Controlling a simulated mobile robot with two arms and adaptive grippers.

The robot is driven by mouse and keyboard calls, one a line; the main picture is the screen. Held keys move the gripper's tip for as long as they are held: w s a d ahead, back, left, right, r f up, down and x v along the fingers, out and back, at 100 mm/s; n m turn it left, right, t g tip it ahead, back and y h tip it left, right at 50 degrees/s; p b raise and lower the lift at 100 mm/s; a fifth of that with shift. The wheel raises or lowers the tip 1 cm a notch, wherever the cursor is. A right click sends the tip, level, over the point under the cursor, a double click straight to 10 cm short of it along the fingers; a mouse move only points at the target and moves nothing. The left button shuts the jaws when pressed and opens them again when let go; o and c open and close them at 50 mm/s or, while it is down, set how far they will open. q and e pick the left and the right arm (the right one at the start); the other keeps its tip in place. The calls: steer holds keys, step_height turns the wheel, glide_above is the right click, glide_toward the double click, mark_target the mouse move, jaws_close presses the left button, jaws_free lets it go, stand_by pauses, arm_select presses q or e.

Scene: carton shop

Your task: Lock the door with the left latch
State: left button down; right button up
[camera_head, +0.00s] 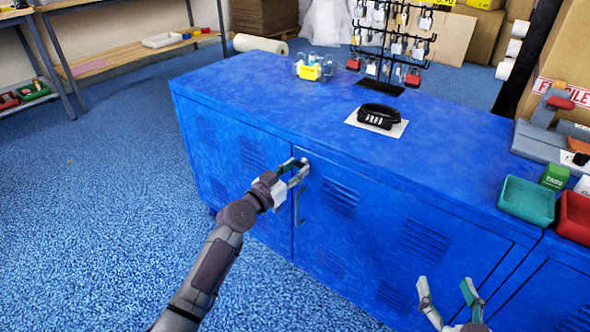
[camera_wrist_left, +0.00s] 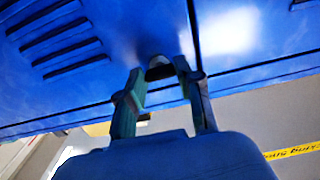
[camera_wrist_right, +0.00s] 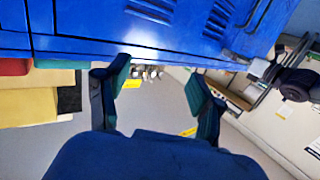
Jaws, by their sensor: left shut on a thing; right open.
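The blue locker cabinet (camera_head: 345,215) has a front door with louvre slots and a vertical grey handle (camera_head: 298,205). My left gripper (camera_head: 298,170) is at the top of the door seam, above the handle, shut on the small metal latch (camera_wrist_left: 158,70). The gripper's fingers hide most of the latch, so I cannot tell its exact position. The left wrist view shows the fingers on either side of it, close to the door seam. My right gripper (camera_head: 447,290) is open and empty in front of the cabinet's right part; it also shows in the right wrist view (camera_wrist_right: 155,85).
On the cabinet top are a black combination lock (camera_head: 378,116) on a white card, a rack of padlocks (camera_head: 392,40) and a clear bowl with a yellow item (camera_head: 310,70). Green (camera_head: 527,200) and red bins stand at the right. The floor at left is clear.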

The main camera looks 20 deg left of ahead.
arm_select(q)
steer(key=shift+n, duration=1)
steer(key=n, duration=0.2)
steer(key=shift+n, duration=0.3)
steer(key=n+p, duration=0.1)
steer(key=n, duration=0.4)
steer(key=n+p, duration=0.1)
steer(key=n, duration=0.3)
steer(key=shift+n, duration=0.4)
steer(key=shift+n+p, duration=0.5)
steer(key=shift+n, duration=1.4)
arm_select(e)
steer(key=s+d+f+g+h, duration=0.2)
steer(key=s+d+f+g, duration=0.1)
steer(key=s+f+g, duration=0.4)
steer(key=shift+d+f+g, duration=0.2)
steer(key=shift+f+g, duration=0.3)
steer(key=shift+f, duration=1.1)
steer(key=shift+s, duration=0.1)
arm_select(q)
steer(key=c, duration=0.8)
jaws_free()
